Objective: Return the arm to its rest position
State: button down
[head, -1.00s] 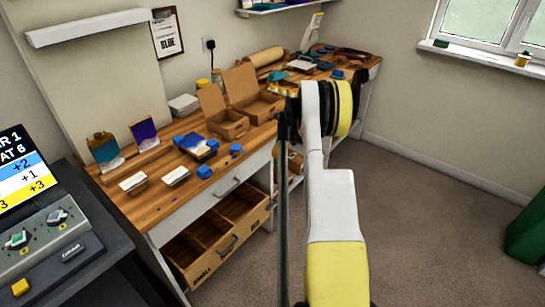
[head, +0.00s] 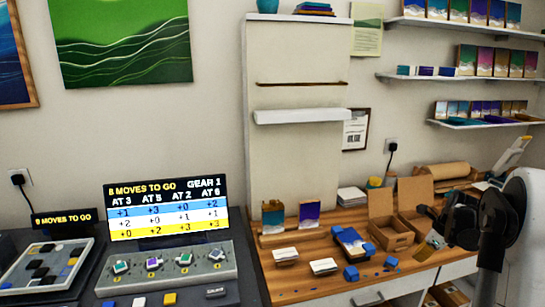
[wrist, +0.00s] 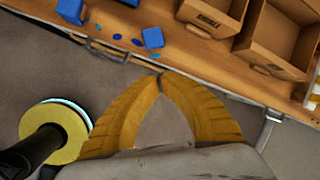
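My arm is at the right edge of the head view, its white and black links (head: 493,235) in front of the right part of the workbench. My gripper shows in the wrist view (wrist: 160,73) as two yellow fingers whose tips meet, with nothing seen between them. It is over the grey floor, just off the front edge of the wooden workbench (wrist: 185,60). In the head view my gripper is small and partly hidden by the arm, so its fingers are not clear there.
Blue blocks (head: 351,273) and open cardboard boxes (head: 388,233) stand on the workbench; a block (wrist: 153,38) is close ahead of the fingertips. A drawer handle (wrist: 105,52) juts from the front. A screen (head: 165,208) and button console (head: 168,268) are at left.

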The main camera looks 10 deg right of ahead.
jog(key=s+a+r+n, duration=0.2)
jog(key=a+r+n, duration=0.3)
jog(key=a, duration=0.3)
jog(key=s+a+r+n+t, duration=0.15)
jog(key=a+r+n, duration=0.25)
jog(key=a, duration=0.5)
jog(key=s+a+r+n+g, duration=0.1)
jog(key=s+a+r+n, duration=0.2)
jog(key=a+r+n, duration=0.35)
jog(key=s+a+f+n+t, duration=0.1)
jog(key=s+a+f+n, duration=0.1)
jog(key=s+a+n, duration=0.4)
jog(key=s+a+f+n+t, duration=0.1)
jog(key=s+a+f+n, duration=0.1)
jog(key=s+a+n, duration=0.5)
jog(key=s+a, duration=0.3)
jog(key=a, duration=0.1)
jog(key=shift+s+a, duration=0.15)
jog(key=shift+s, duration=0.1)
